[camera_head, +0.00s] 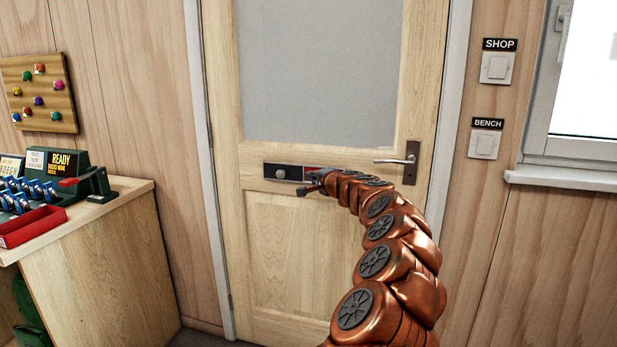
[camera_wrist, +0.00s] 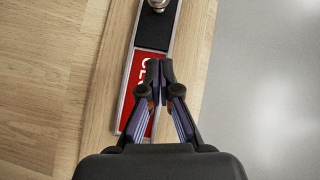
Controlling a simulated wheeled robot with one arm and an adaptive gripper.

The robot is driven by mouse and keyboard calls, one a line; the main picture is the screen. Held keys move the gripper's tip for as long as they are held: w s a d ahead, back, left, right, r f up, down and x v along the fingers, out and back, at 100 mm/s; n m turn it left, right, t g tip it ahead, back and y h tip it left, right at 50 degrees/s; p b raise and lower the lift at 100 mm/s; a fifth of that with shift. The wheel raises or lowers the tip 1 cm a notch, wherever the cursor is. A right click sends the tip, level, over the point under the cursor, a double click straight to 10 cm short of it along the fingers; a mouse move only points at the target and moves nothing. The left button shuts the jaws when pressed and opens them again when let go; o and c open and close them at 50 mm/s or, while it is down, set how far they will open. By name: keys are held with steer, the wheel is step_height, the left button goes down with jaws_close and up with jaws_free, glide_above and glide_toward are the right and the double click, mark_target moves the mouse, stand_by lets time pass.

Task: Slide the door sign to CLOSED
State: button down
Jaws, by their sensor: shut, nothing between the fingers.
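The door sign (camera_head: 290,172) is a narrow horizontal strip in a metal frame on the wooden door, below its grey window. Its black slider (camera_wrist: 154,30) bears a round silver knob (camera_head: 280,173) at the left end; the knob also shows at the top edge of the wrist view (camera_wrist: 157,4). A red panel (camera_wrist: 138,80) with partly hidden white letters, "CL" or similar, shows on the right. My gripper (camera_wrist: 160,68) is shut and empty. Its fingertips are in front of the red panel, to the right of the knob and apart from it; I cannot tell whether they touch the sign.
A door handle (camera_head: 405,160) is right of the sign. Light switches (camera_head: 496,67) labelled SHOP and BENCH are on the right wall, beside a window (camera_head: 590,90). A counter (camera_head: 110,215) with a red tray (camera_head: 32,226) stands at left. The door's left part is clear.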

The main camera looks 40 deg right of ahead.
steer(key=shift+v, duration=1.3)
